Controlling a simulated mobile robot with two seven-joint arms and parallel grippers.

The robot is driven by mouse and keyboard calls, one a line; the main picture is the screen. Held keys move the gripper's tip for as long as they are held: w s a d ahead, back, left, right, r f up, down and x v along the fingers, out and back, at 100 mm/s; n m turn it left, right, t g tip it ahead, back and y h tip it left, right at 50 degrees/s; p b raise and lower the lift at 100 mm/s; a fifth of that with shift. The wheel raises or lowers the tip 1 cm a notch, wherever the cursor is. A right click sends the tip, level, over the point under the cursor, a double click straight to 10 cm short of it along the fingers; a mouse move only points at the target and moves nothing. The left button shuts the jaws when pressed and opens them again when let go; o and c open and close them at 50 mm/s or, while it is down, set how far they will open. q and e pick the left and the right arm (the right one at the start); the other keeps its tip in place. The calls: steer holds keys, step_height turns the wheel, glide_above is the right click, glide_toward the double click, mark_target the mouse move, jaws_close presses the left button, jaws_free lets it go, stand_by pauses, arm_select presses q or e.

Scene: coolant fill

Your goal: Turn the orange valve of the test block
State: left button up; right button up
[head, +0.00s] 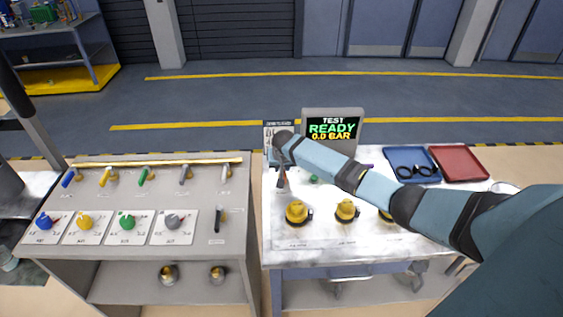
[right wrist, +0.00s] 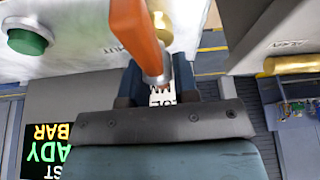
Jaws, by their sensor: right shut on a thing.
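The orange valve handle (right wrist: 135,35) shows large in the right wrist view, running from the top edge down to a metal end between my fingers. My right gripper (right wrist: 158,82) is shut on it. In the head view my right arm reaches in from the right, and the gripper (head: 281,180) is at the left side of the right-hand bench, where the arm hides most of the valve. The test display (head: 333,128) behind reads READY, 0.0 BAR. A green button (head: 314,180) is just right of the gripper. My left gripper is not in view.
Yellow-and-black fittings (head: 297,212) stand along the bench front, partly under my arm. Blue (head: 411,152) and red (head: 459,149) trays lie at the back right. A grey cabinet (head: 130,245) on the left carries coloured knobs and taps, with a narrow gap between it and the bench.

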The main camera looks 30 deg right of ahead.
stand_by(0.3)
steer(key=o, duration=0.9)
steer(key=shift+c, duration=0.2)
steer(key=shift+o, duration=0.3)
steer(key=shift+r, duration=0.15)
steer(key=b+v, duration=0.1)
steer(key=v, duration=1.2)
steer(key=shift+s+a+r, duration=0.2)
